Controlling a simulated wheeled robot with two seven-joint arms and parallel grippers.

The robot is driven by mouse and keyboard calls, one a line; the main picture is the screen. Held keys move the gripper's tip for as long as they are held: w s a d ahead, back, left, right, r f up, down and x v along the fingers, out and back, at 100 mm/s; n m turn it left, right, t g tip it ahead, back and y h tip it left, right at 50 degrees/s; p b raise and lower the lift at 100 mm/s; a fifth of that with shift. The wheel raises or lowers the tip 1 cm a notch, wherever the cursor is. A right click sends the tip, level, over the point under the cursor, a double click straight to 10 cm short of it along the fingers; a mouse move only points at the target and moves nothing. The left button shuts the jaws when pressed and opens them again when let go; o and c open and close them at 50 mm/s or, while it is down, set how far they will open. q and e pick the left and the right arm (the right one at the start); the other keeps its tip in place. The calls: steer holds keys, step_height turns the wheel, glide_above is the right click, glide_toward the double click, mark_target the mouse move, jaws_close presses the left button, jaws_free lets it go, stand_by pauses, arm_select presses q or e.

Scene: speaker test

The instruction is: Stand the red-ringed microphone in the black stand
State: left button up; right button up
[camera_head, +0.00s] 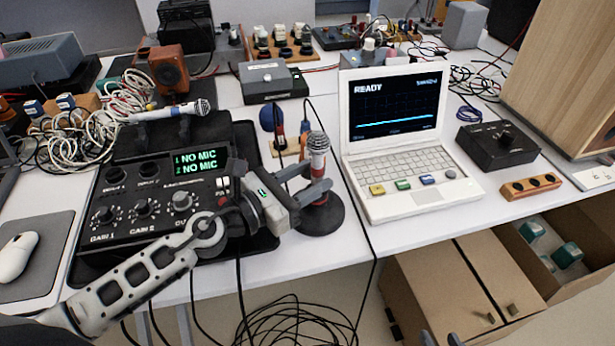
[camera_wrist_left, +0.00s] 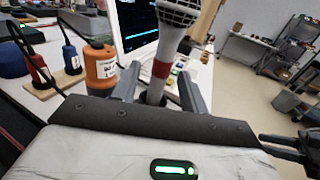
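The red-ringed microphone (camera_head: 317,146) stands upright over the round black stand (camera_head: 321,221) in the head view. Its silver head and red ring show large in the left wrist view (camera_wrist_left: 161,69). My left gripper (camera_head: 318,187) reaches in from the left, low on the microphone. In the wrist view its two fingers (camera_wrist_left: 158,88) are on either side of the grey body, with gaps showing, so it is open around it. The microphone's lower end is hidden by the fingers. Two grey tips of my right gripper (camera_head: 440,339) show apart at the bottom edge.
The mixer (camera_head: 140,208) reads NO MIC on both lines. Another microphone (camera_head: 180,110) lies behind it. A wooden rack (camera_head: 284,148) with plugs or tools is close behind the stand, and a white laptop (camera_head: 415,195) is close on the right. Loose cables hang in front.

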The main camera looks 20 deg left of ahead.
stand_by(0.4)
arm_select(q)
steer(key=b+v, duration=0.4)
steer(key=v, duration=0.3)
steer(key=b+v, duration=0.4)
steer(key=v, duration=0.3)
steer(key=shift+s+a+f, duration=0.15)
steer(key=shift+s+f, duration=0.05)
steer(key=shift+s, duration=0.05)
steer(key=shift+s+a+r, duration=0.15)
steer(key=shift+s+a, duration=0.25)
steer(key=shift+s, duration=0.15)
arm_select(e)
steer(key=f, duration=0.2)
steer(key=f+t, duration=0.1)
steer(key=shift+a, duration=0.3)
